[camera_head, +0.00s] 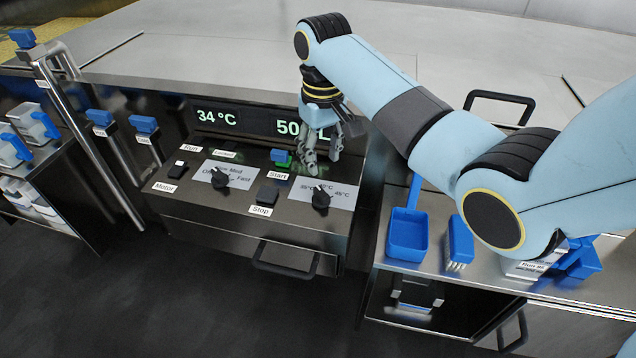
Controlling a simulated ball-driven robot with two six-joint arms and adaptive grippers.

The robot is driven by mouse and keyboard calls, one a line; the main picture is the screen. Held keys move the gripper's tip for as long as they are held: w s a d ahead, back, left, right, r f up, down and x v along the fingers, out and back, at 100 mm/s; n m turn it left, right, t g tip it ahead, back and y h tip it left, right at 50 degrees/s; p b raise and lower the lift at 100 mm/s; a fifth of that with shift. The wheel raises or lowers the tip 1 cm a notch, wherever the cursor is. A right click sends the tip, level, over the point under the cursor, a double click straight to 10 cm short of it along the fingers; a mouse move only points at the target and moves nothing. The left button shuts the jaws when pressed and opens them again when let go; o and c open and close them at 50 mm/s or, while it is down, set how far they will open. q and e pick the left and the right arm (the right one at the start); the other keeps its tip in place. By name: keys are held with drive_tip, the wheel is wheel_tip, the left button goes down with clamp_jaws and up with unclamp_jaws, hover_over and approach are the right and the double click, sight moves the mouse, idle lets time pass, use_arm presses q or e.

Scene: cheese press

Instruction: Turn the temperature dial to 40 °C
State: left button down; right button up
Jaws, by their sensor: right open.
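The temperature dial (321,197) is a black knob on a light plate on the right of the control panel, with 35°C, 40°C and 45°C labels around it. My right gripper (322,158) is open and empty, pointing down just above and behind the dial, apart from it as far as I can tell. Its fingers stand near the Start button and partly cover the right display. The left display (216,118) reads 34 °C. The dial's exact pointer direction is too small to tell. My left gripper is not in view.
A drawer handle (286,265) sticks out below. A blue scoop (408,232) and a blue brush (460,240) lie to the right. Pipes stand at left.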

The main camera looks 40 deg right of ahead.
sight(319, 189)
drive_tip(key=f, duration=0.3)
drive_tip(key=f+b, duration=0.1)
drive_tip(key=f, duration=0.5)
drive_tip(key=shift+w+f, duration=0.35)
clamp_jaws()
